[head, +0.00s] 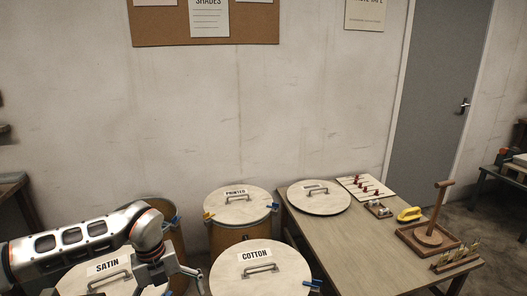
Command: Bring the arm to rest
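My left arm comes in from the lower left, and its gripper (178,281) hangs near the bottom edge of the head view. It is over or just beside the right side of the drum lid labelled SATIN (108,268), and partly cut off by the frame. I cannot tell whether its fingers are open or shut, and nothing is clearly held. My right gripper is not in view.
Lidded drums labelled PRINTED (238,207) and COTTON (260,275) stand right of my arm. Another drum (160,207), seemingly lidless, is behind it. A loose round lid (318,203) lies on the table (360,238), with a wooden stand (430,234) at right.

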